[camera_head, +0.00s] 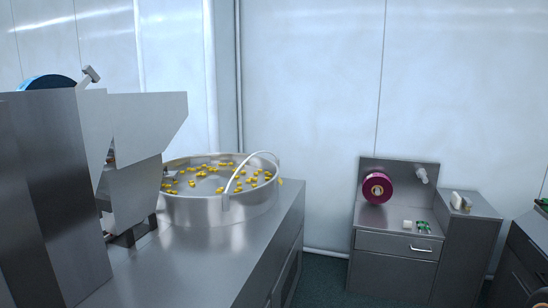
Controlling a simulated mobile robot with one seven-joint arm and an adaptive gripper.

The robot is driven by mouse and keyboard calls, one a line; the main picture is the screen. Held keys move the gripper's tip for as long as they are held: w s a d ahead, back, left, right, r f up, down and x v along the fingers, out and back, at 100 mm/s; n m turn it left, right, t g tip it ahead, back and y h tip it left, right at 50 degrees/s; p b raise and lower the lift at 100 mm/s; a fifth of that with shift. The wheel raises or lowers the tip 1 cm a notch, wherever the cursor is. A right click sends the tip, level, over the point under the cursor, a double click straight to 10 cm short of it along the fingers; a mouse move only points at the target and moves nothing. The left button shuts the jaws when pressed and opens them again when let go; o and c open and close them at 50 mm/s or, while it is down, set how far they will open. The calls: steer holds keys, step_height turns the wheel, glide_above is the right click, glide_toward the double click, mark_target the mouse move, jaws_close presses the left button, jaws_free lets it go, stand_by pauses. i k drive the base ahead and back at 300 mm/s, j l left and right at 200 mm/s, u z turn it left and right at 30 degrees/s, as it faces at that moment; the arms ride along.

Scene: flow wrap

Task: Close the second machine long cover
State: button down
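A grey metal machine (55,190) stands at the left on a steel counter, cut off by the left edge of the view. A pale angled panel (145,125) juts out from its right side, with another grey panel (133,200) below it. I cannot tell whether either panel is the long cover, or which machine is the second. My gripper is not in view.
A round steel pan (210,208) with yellow pieces and a raised handle sits on the steel counter (200,260). A steel cabinet (395,262) with a magenta roll (377,188) stands at the right. Dark floor shows between counter and cabinet.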

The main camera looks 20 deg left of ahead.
mark_target(134, 190)
steer(key=i+u, duration=0.25)
steer(key=i, duration=0.3)
steer(key=i+l+u, duration=0.2)
steer(key=i, duration=0.35)
steer(key=i+u, duration=0.2)
steer(key=u, duration=0.2)
steer(key=i+j+u, duration=0.1)
steer(key=u, duration=0.25)
steer(key=i+u, duration=0.25)
steer(key=u, duration=0.15)
steer(key=i+z, duration=0.2)
steer(key=i, duration=0.2)
steer(key=z, duration=6.25)
